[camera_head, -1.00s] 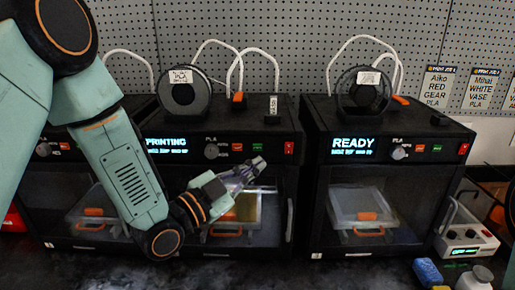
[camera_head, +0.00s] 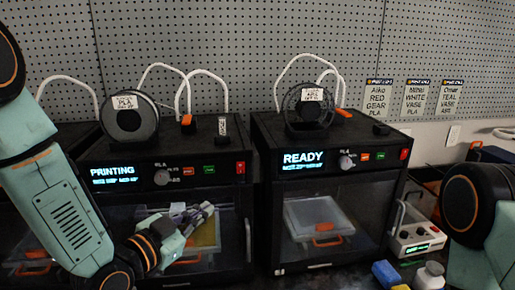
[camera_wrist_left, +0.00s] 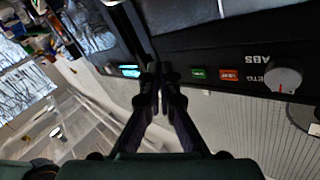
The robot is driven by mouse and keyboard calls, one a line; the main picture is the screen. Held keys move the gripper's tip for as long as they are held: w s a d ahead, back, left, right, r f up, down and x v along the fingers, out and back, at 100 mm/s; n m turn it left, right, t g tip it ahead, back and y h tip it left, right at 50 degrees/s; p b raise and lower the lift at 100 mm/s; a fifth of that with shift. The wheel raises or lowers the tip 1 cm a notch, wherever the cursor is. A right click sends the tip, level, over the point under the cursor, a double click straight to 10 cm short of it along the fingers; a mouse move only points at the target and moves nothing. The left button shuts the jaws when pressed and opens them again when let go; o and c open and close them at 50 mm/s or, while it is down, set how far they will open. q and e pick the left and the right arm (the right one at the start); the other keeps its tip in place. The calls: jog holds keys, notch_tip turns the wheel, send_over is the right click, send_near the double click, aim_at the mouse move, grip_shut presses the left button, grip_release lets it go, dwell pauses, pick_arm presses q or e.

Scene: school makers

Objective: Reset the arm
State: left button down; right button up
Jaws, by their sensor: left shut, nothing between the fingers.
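My left arm comes in from the left in the head view. Its gripper (camera_head: 207,211) is in front of the lower part of the middle printer (camera_head: 160,146), whose display reads PRINTING. In the left wrist view the two dark fingers of this gripper (camera_wrist_left: 160,72) meet at their tips, shut and empty. A link of my right arm shows at the right edge of the head view; its gripper is out of the picture.
A second printer (camera_head: 335,144) reading READY stands to the right, with a control box (camera_head: 416,238) beside it. A blue block (camera_head: 387,273) and a white bottle (camera_head: 430,276) stand at the front right. Spools (camera_head: 130,118) sit on the printers.

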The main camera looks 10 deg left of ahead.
pick_arm(q)
jog(key=s+a+f+n+g+y+b, duration=0.1)
jog(key=s+f, duration=0.3)
jog(key=f, duration=0.4)
jog(key=s+a+f+n+g+y+b, duration=0.1)
jog(key=s+f+n+g, duration=0.3)
jog(key=f, duration=0.5)
jog(key=s+a+f+n+g+y+b, duration=0.1)
jog(key=s+f+n+g+y+b, duration=0.1)
jog(key=f, duration=0.7)
jog(key=shift+s+a+g+y+b, duration=0.15)
jog(key=shift+s+g+y+b, duration=0.1)
jog(key=shift+s+b, duration=0.3)
jog(key=shift+s+a+g+y+b, duration=0.1)
jog(key=shift+s+g+y+b, duration=0.2)
jog(key=shift+s, duration=0.35)
jog(key=s+a+f+n+g+y+b, duration=0.1)
jog(key=s+f+g+b, duration=0.6)
jog(key=s+f, duration=1.2)
jog(key=s+n+y+b, duration=0.1)
jog(key=s+b, duration=0.1)
jog(key=s, duration=0.1)
jog(key=shift+s+a+f+n, duration=0.3)
jog(key=shift+s+a, duration=0.05)
jog(key=shift+s, duration=0.05)
jog(key=shift+g, duration=0.25)
